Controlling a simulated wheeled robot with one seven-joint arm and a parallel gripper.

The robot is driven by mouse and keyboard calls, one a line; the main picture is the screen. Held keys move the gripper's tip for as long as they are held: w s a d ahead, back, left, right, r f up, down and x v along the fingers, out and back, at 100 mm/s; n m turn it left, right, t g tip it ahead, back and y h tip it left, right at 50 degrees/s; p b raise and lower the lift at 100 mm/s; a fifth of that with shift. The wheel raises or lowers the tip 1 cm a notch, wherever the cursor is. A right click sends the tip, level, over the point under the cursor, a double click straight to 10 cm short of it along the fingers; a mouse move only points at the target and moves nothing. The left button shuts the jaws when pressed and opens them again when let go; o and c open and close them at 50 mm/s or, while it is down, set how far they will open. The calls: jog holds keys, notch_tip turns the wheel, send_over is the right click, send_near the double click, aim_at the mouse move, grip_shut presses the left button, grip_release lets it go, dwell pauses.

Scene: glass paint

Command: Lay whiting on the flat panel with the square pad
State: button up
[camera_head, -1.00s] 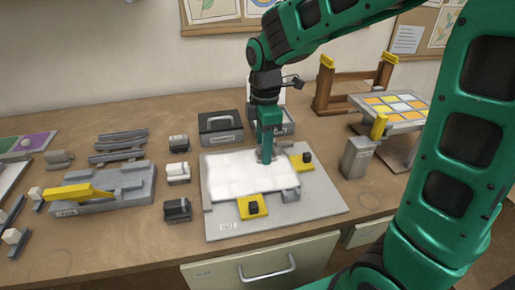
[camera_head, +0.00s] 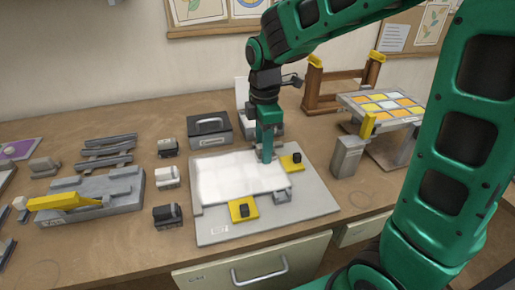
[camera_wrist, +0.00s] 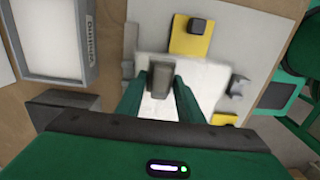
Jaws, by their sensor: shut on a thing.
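The flat panel (camera_head: 222,183) is white with paler squarish patches and lies on a grey board (camera_head: 315,205). My gripper (camera_head: 266,158) points down over the panel's far right part. In the wrist view (camera_wrist: 160,88) its two green fingers are shut on a small grey block (camera_wrist: 161,76), which looks like the square pad's handle. The pad's underside is hidden, so I cannot tell whether it touches the panel. The panel also shows in the wrist view (camera_wrist: 205,78), around and beyond the fingers.
Yellow clamps with black knobs (camera_head: 243,212) (camera_head: 292,164) sit at the panel's edges. A white-filled tray (camera_wrist: 45,38) lies beside the board. A dark handled box (camera_head: 209,129) and several small blocks stand left. A tile rack (camera_head: 385,107) stands right.

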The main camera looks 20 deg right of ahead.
jog(key=shift+r, duration=4.05)
jog(key=shift+a, duration=0.1)
